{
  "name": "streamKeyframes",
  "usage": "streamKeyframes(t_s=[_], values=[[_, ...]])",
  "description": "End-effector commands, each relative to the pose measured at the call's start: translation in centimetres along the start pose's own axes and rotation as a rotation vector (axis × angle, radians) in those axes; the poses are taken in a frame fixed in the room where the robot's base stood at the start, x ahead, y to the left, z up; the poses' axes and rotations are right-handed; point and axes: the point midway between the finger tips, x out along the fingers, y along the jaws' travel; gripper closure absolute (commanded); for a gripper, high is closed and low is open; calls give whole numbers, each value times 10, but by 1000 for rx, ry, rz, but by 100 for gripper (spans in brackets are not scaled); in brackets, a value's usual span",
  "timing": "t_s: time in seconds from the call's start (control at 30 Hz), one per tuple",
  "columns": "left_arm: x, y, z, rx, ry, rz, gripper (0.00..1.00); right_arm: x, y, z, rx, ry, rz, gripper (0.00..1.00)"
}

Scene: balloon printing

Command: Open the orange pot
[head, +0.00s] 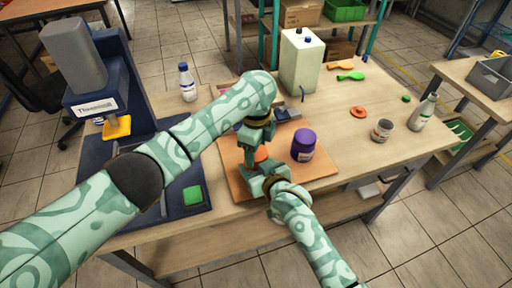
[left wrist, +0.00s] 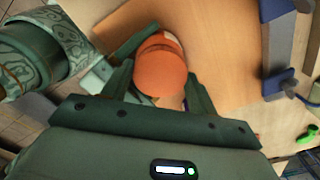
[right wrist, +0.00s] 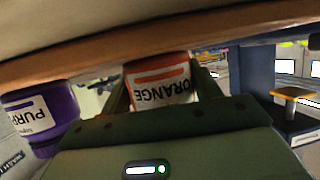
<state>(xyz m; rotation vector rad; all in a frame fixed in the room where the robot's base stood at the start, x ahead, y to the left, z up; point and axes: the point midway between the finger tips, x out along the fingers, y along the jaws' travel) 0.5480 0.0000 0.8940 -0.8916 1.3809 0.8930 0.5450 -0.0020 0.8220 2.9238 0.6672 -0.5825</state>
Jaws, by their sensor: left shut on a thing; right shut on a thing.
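The orange pot (head: 261,155) stands on the orange-brown board (head: 230,160), mostly hidden by my grippers in the head view. My left gripper (head: 257,140) comes from above and is shut around the round orange lid (left wrist: 160,70), its fingers on either side. My right gripper (head: 264,176) reaches in from the front and is shut on the body of the orange pot, whose ORANGE label (right wrist: 160,85) shows upside down between its fingers in the right wrist view. The lid appears to sit on the pot; I cannot tell whether it is loose.
A purple pot (head: 303,146) stands close on the right of my grippers. A printing machine (head: 85,70) with a green button (head: 193,195) is at left. A pale canister (head: 300,62), an open grey jar (head: 382,130) and a bottle (head: 424,112) stand farther off. The table's right-middle is mostly clear.

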Motion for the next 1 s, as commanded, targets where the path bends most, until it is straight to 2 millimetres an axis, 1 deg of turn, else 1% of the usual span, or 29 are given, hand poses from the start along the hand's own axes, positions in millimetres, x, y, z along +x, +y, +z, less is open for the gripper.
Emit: streamKeyframes(t_s=[0.03,0.13,0.37,0.4,0.47,0.67,0.73,1.0], values=[[0,0,-1,-63,1,-1,68,0,-1,0,-1,-1,-1,100],[-1,0,0,-138,1,-1,68,0,-1,0,-1,-1,-1,100],[-1,0,0,-144,1,-1,69,0,-1,0,-1,-1,-1,100],[-1,0,0,-143,1,-1,36,0,-1,0,-1,-1,-1,100],[-1,0,0,-143,1,-1,19,0,-1,0,-1,-1,-1,100],[0,0,0,-142,1,0,19,0,-1,0,-1,-1,-1,100],[-3,0,0,-141,1,-1,19,0,0,0,-1,-1,-1,100],[-39,0,0,-142,1,-2,19,0,0,0,0,-1,0,100]])
